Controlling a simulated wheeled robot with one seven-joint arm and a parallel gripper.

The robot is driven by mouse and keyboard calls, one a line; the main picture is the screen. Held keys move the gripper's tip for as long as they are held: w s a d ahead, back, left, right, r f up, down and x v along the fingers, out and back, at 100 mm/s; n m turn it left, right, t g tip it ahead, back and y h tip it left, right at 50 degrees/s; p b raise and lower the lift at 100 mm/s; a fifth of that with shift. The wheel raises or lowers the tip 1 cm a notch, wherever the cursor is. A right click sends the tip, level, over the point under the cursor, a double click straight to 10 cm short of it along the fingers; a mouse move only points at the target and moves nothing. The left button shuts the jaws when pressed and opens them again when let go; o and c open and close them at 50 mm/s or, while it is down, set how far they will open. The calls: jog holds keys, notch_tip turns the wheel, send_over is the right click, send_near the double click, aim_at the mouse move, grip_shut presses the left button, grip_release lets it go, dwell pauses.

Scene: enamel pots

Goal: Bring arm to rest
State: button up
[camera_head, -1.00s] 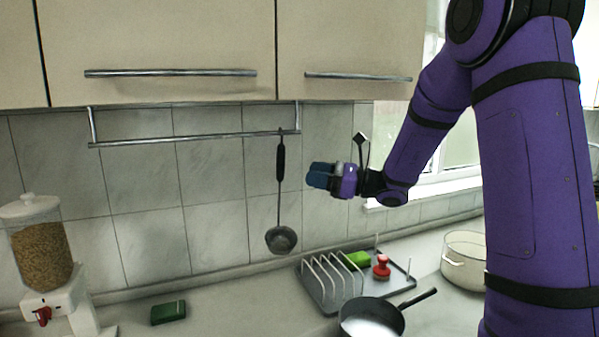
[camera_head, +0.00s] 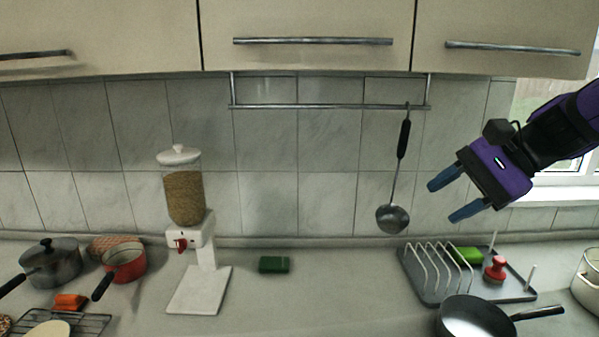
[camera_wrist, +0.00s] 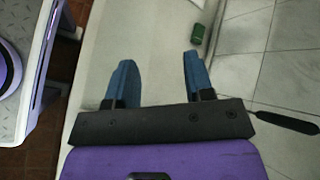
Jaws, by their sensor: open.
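My gripper (camera_head: 449,196) is purple with two blue fingers. It is open and empty, held in the air at the right of the head view, above the dish rack and to the right of the hanging ladle. In the wrist view my gripper (camera_wrist: 155,82) shows its two fingers spread apart with nothing between them. The wrist view looks over the countertop (camera_wrist: 150,30), with the green box (camera_wrist: 197,33) beyond the fingers. My arm enters from the right edge of the head view.
A ladle (camera_head: 393,218) hangs from a wall rail (camera_head: 330,106). Below my gripper are a dish rack (camera_head: 430,275) and a black pan (camera_head: 475,318). A cereal dispenser (camera_head: 186,197), a grey pot (camera_head: 52,264) and a red pot (camera_head: 125,262) stand left. The middle countertop is mostly clear.

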jog(key=s+d+n+t+h, duration=0.3)
jog(key=s+d+n+h, duration=0.4)
jog(key=s, duration=0.5)
jog(key=shift+d+n+t+h, duration=0.2)
jog(key=shift+n+t+h, duration=0.2)
jog(key=shift+n+h, duration=1.15)
jog(key=shift+s, duration=0.1)
